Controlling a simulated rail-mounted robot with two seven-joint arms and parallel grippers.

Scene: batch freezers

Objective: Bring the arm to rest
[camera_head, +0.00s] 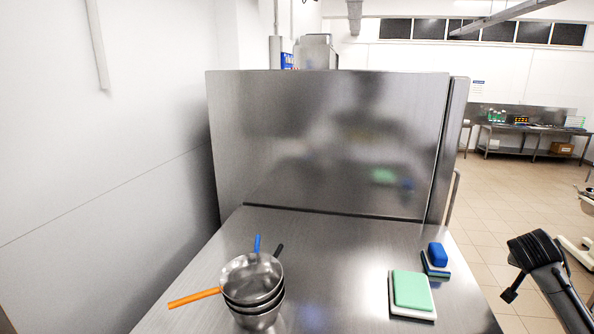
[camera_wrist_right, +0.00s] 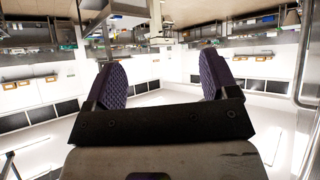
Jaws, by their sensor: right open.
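My right arm comes in at the lower right of the head view. My right gripper (camera_head: 512,272) is dark, off the right side of the steel table (camera_head: 340,252), in the air over the floor. In the right wrist view my right gripper (camera_wrist_right: 163,80) has its two ridged fingers wide apart with nothing between them. That view looks out over the room upside down. My left gripper is in neither view.
Stacked steel pans (camera_head: 251,279) with coloured handles stand on the table. A green-topped stack (camera_head: 411,291) and a smaller blue-topped stack (camera_head: 437,258) lie at its right. A tall steel cabinet (camera_head: 330,140) stands behind. The tiled floor (camera_head: 505,195) is open at right.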

